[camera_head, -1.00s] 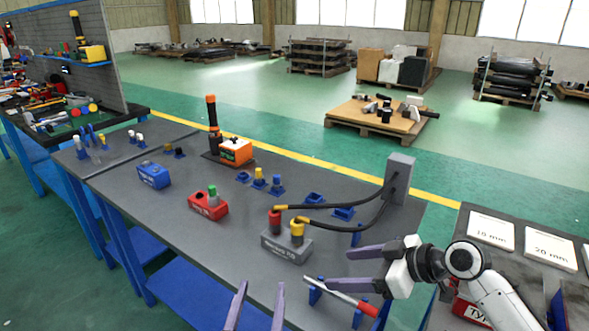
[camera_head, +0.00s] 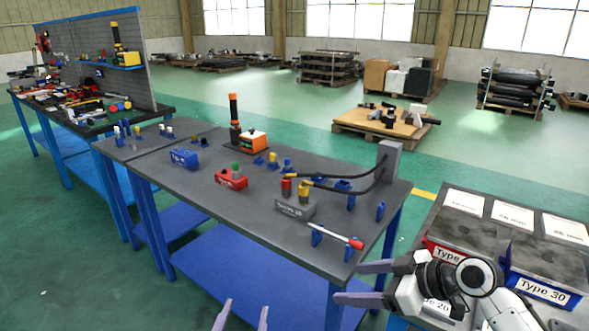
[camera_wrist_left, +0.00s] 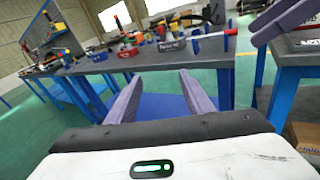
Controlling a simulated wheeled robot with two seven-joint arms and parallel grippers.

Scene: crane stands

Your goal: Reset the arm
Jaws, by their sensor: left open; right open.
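My left gripper (camera_head: 240,316) shows only its two purple fingertips at the bottom of the head view. It is open and empty, in front of the table's near edge; it also shows in the left wrist view (camera_wrist_left: 158,95) with its fingers spread. My right gripper (camera_head: 362,283) is at the lower right of the head view, its white wrist to the right. It is open and empty, off the table's near right corner. One purple finger pair shows at the upper right of the left wrist view.
The grey table (camera_head: 215,205) bears a blue block (camera_head: 184,158), a red block (camera_head: 231,180), a grey block (camera_head: 295,208) with cables, and a red-and-white rod (camera_head: 335,236) on blue holders. A side table (camera_head: 440,222) with labelled bins stands right. The floor in front left is clear.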

